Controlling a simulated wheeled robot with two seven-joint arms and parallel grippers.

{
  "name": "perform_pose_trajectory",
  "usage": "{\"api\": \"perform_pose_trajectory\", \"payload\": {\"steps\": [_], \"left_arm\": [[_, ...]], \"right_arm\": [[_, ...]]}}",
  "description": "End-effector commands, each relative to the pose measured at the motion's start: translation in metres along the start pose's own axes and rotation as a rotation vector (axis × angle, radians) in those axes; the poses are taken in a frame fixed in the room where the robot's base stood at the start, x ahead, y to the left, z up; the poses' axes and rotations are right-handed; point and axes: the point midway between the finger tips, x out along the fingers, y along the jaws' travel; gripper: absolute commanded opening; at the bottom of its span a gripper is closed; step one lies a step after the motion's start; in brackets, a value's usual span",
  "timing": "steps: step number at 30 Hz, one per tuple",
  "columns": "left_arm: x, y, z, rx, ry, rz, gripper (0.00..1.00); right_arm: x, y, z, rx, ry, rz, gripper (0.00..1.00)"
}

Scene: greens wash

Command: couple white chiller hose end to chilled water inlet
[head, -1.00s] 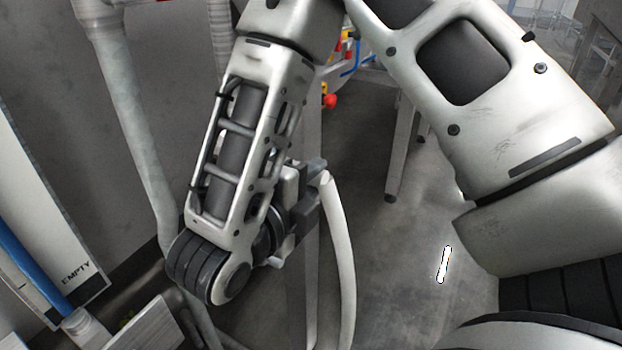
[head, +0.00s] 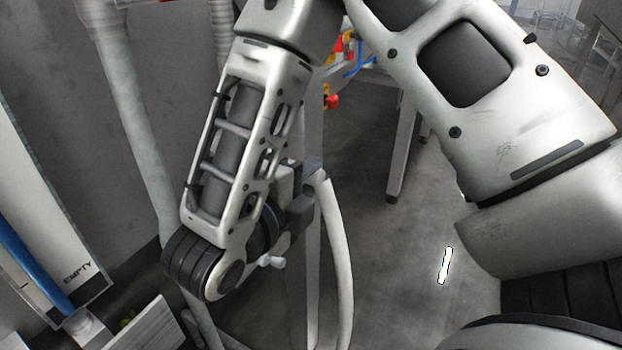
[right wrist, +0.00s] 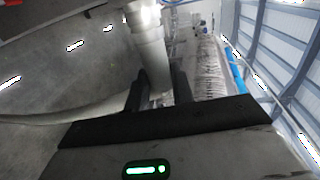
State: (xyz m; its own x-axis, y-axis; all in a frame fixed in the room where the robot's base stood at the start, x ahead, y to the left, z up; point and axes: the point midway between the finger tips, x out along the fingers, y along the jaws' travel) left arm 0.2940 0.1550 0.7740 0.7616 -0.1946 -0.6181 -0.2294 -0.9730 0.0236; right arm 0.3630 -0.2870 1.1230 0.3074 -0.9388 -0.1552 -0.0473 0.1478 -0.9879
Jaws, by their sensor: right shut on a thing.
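My right gripper (head: 306,190) is mostly hidden behind my forearm in the head view. It is shut on the white chiller hose (head: 342,255), which curves down from the fingers towards the floor. In the right wrist view the two dark fingers (right wrist: 160,92) stand either side of a white tube, and the hose (right wrist: 60,117) runs off to the left. A white cylindrical piece with a collar (right wrist: 148,38) lies in line beyond the fingertips. I cannot tell whether it is the hose end or the chilled water inlet, nor whether parts touch. My left gripper is out of view.
A thick pale vertical pipe (head: 135,120) stands left of my forearm. A panel marked EMPTY (head: 48,220) and a blue pipe (head: 28,265) are at the far left. A table leg (head: 402,150) stands behind. Bare floor (head: 405,250) shows to the right.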

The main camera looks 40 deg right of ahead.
Motion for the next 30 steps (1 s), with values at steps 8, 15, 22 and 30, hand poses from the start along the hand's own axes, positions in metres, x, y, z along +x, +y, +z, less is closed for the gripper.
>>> {"api": "perform_pose_trajectory", "payload": {"steps": [8,15,22,30], "left_arm": [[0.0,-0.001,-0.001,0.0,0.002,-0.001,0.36],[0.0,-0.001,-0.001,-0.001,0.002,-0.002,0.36],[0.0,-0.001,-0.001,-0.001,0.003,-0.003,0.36],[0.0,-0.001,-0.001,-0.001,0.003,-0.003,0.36]], "right_arm": [[0.0,0.0,0.007,0.001,-0.001,-0.002,0.0],[0.0,-0.001,0.013,0.001,-0.002,-0.002,0.0],[0.0,-0.001,0.019,0.002,-0.002,-0.002,0.0],[0.0,-0.001,0.026,0.001,-0.001,-0.002,0.0]]}}
